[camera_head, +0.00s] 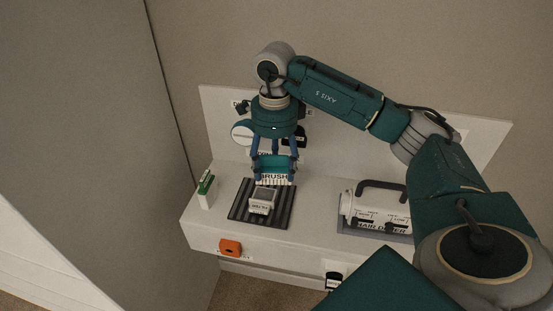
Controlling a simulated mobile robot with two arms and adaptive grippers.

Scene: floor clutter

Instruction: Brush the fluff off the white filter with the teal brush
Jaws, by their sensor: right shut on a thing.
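My right gripper (274,160) comes down from above and is shut on the teal brush (273,162). The brush has pale bristles along its lower edge and a label reading BRUSH. It is held above the back part of a black ribbed mat (239,212). The white filter (262,202) lies on that mat, just in front of and below the brush; its top face looks grey. I cannot tell whether the bristles touch the filter, and the fluff is too small to make out. My left gripper is not in view.
A white hair dryer (375,210) with a dark handle lies on a grey mat at right. A white block with a green top (207,190) stands at the left end. An orange piece (230,247) is on the shelf's front face. A wall panel rises behind.

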